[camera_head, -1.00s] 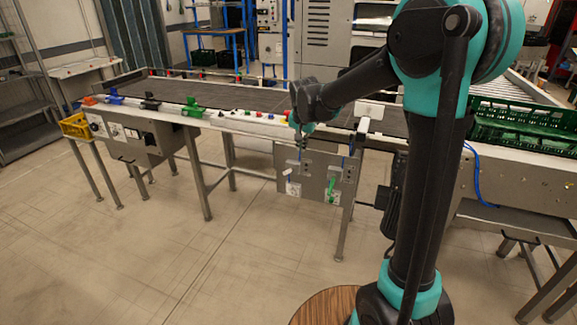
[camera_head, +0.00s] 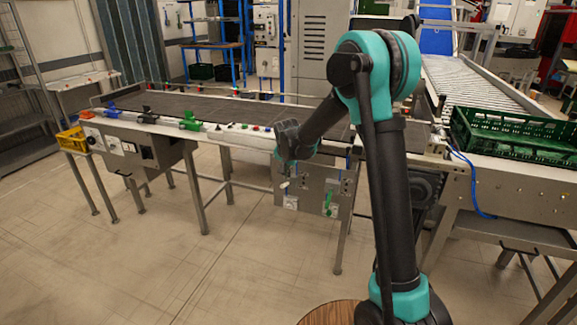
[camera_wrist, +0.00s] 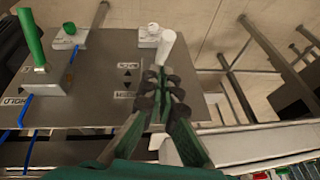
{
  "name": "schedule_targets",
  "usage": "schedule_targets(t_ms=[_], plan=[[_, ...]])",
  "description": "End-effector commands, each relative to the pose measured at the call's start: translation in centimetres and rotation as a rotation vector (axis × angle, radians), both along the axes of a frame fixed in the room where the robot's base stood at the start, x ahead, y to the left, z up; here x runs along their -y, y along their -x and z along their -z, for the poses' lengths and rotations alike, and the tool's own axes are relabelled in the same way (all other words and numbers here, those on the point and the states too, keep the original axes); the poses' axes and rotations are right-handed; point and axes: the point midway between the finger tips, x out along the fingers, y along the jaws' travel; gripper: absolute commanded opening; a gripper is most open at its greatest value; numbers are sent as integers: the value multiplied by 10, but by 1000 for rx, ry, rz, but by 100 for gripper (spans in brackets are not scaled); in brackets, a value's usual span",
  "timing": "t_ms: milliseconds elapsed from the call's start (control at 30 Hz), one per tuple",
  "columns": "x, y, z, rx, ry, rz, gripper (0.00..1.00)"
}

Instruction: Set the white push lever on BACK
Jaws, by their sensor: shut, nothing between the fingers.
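The white push lever (camera_wrist: 166,47) sticks out from a white mount on a grey metal panel (camera_wrist: 95,70). It also shows, small, in the head view (camera_head: 284,186), low on the panel's left side. My gripper (camera_wrist: 160,74) is shut and empty. Its fingertips are right by the free end of the white lever in the wrist view; I cannot tell whether they touch it. In the head view my gripper (camera_head: 289,168) is just above the lever and partly hidden by my wrist.
A green lever (camera_wrist: 32,42) stands on the same panel, with a green knob (camera_wrist: 70,28) beside it. The panel hangs below the conveyor (camera_head: 230,108). Green crates (camera_head: 510,135) stand on the right. The floor (camera_head: 190,265) before the panel is clear.

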Motion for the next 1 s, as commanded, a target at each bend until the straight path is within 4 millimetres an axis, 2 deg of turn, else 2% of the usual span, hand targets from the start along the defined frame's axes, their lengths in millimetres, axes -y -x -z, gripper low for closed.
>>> schedule_targets(t_ms=[200,1000], plan=[[-5,5,16,0,1,1,0],[-8,10,22,61,20,0,0]])
